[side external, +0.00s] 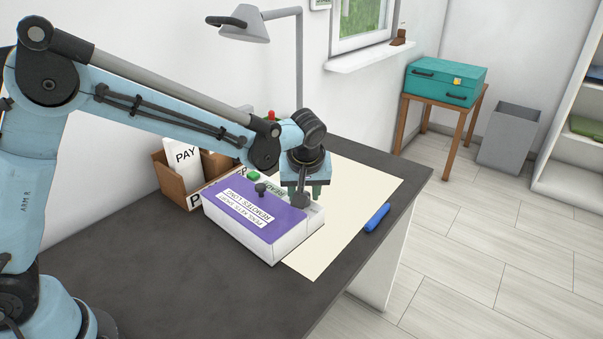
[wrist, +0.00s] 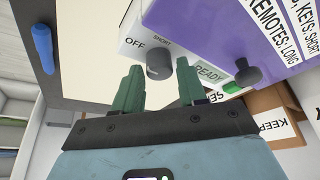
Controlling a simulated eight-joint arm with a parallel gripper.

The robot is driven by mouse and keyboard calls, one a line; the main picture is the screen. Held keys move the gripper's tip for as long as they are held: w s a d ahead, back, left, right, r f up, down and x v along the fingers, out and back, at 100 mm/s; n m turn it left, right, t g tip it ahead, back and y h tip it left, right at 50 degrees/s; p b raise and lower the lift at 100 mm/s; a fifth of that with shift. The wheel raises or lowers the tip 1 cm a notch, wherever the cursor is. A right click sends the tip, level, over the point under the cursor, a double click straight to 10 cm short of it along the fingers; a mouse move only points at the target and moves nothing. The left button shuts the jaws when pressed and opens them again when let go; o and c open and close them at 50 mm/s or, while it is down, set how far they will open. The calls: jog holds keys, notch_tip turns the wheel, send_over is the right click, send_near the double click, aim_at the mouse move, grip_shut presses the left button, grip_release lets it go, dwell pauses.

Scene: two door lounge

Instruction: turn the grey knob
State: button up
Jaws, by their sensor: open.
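The grey knob (wrist: 158,66) is on the white front strip of a box with a purple top (side external: 250,204). In the wrist view the labels OFF and SHORT are beside it, and the box's purple top (wrist: 205,25) lies beyond. The knob also shows in the side view (side external: 301,201), partly behind my fingers. My gripper (wrist: 158,72) is open, with one green finger on either side of the knob in the picture. A gap shows between each finger and the knob. In the side view my gripper (side external: 306,191) is just over that end of the box.
A dark knob (side external: 260,189) stands on the purple top, near a green button (side external: 253,176) and a READY label. A cream mat (side external: 352,202) and a blue cylinder (side external: 377,217) lie right of the box. Cardboard holders (side external: 178,189) stand behind it. The front of the desk (side external: 150,265) is clear.

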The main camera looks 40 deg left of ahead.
jog(key=shift+f, duration=0.15)
jog(key=shift+c, duration=0.3)
grip_shut()
